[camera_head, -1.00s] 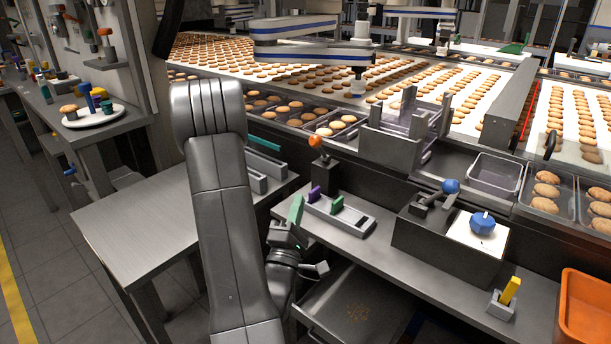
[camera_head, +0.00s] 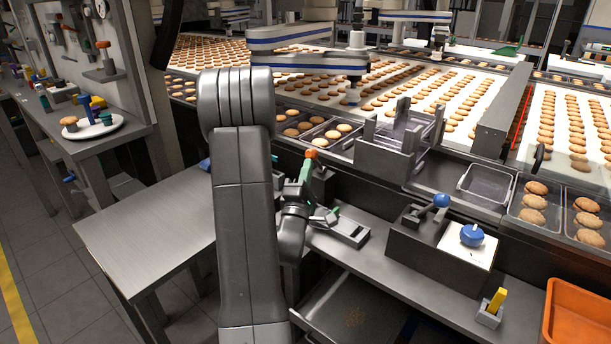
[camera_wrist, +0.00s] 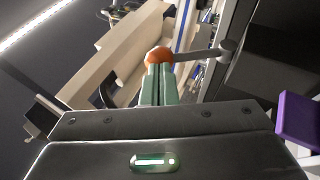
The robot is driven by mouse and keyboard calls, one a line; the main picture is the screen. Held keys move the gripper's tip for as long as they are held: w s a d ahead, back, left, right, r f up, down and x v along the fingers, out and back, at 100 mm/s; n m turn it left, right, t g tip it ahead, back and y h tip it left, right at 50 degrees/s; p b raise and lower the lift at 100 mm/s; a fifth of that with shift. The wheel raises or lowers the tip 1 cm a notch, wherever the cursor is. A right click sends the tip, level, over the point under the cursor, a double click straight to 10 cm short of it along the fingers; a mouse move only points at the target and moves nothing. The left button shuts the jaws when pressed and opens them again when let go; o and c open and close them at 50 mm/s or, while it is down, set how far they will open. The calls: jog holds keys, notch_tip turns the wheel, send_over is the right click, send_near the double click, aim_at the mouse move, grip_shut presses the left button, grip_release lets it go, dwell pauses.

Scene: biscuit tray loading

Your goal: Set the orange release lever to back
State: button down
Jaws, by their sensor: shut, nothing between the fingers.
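The orange knob of the release lever (camera_head: 311,153) shows just beyond my gripper's fingertips in the head view, above the bench by the conveyor. In the wrist view the orange knob (camera_wrist: 157,55) sits at the tips of the green fingers. A grey rod (camera_wrist: 200,54) runs right from beside it to a round grey end. My gripper (camera_head: 307,165) is shut and empty, its fingers pointing up at the knob; it also shows in the wrist view (camera_wrist: 160,72). I cannot tell whether the fingertips touch the knob. My arm and gripper hide most of the lever's base.
A purple block (camera_wrist: 298,120) is at the wrist view's right edge. A dark box with a blue-knobbed lever (camera_head: 441,201) stands right on the bench, near a yellow block (camera_head: 497,300). A grey tray stand (camera_head: 385,160) rises behind. The left table (camera_head: 145,235) is clear.

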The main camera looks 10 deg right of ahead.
aim_at(314, 150)
dwell(0.3)
jog(key=shift+w+d+r+m+g+p, duration=0.15)
jog(key=shift+r+m+g+p, duration=0.15)
jog(key=shift+r+p, duration=0.3)
jog(key=shift+w+d+r+m+g+p, duration=0.1)
jog(key=shift+r+m+g+p, duration=0.1)
jog(key=shift+r+g+p, duration=0.35)
jog(key=d+r+g+p, duration=0.1)
jog(key=p, duration=0.2)
jog(key=w+r+m+g+y+p, duration=0.1)
jog(key=g+p, duration=0.1)
jog(key=p, duration=0.1)
jog(key=shift+w+d+r+m, duration=0.1)
jog(key=shift+d+r+m, duration=0.05)
jog(key=shift+d+m, duration=0.2)
jog(key=w+d+g+y+p, duration=0.1)
jog(key=p, duration=0.2)
jog(key=w+d+m+g+y+p, duration=0.1)
jog(key=d+g+p, duration=0.1)
jog(key=p, duration=0.2)
jog(key=w+d+r+m+g+y+p, duration=0.1)
jog(key=y+p, duration=0.1)
jog(key=p, duration=0.2)
jog(key=shift+w+d+g, duration=0.3)
jog(key=shift+d+g, duration=0.05)
jog(key=shift+w+d+f+p, duration=0.15)
jog(key=shift+w+d+p, duration=0.4)
jog(key=shift+d, duration=0.1)
jog(key=shift+d, duration=0.1)
